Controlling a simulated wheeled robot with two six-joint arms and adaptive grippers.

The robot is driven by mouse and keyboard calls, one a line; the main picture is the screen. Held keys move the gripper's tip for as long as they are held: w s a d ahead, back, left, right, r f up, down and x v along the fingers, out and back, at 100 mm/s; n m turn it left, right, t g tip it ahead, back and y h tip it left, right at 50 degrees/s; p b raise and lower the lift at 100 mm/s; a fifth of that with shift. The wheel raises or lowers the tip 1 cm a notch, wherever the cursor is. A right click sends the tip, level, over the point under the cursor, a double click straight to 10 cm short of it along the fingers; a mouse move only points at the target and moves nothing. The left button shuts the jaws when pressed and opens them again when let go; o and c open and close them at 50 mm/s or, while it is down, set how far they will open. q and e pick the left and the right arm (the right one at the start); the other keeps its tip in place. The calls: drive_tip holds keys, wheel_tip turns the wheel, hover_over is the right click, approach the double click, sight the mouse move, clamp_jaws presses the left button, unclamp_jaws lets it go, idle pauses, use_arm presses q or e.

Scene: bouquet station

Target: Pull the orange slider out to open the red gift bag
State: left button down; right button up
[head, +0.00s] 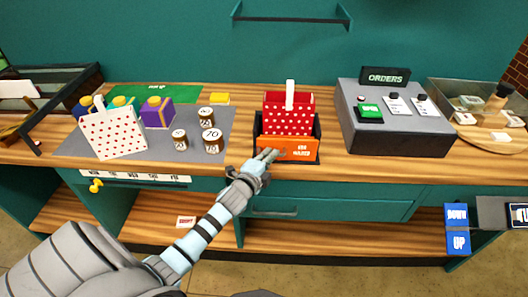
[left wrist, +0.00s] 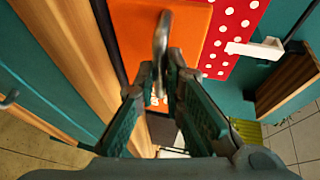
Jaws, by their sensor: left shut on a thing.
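The red gift bag (head: 288,121) with white dots stands upright in a dark holder. A white strap rises over its top. It also shows in the left wrist view (left wrist: 218,38). The orange slider (head: 298,154), with white lettering, forms the holder's front below the bag. In the left wrist view the orange slider (left wrist: 190,28) carries a grey metal handle (left wrist: 161,42). My left gripper (head: 270,155) is at the slider's front, and in the left wrist view its fingers (left wrist: 166,82) are shut on that handle. My right gripper is not in view.
A white dotted bag (head: 113,133), small boxes and several jars (head: 212,141) stand on a grey mat to the left. A grey orders console (head: 395,120) stands to the right. The wooden counter is bare on both sides of the holder. A teal drawer (head: 320,208) lies below.

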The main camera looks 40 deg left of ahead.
use_arm(q)
drive_tip(key=c, duration=1.7)
unclamp_jaws()
drive_tip(key=shift+d, duration=0.1)
drive_tip(key=shift+s, duration=0.1)
drive_tip(key=v, duration=1.2)
drive_tip(key=shift+d, duration=0.1)
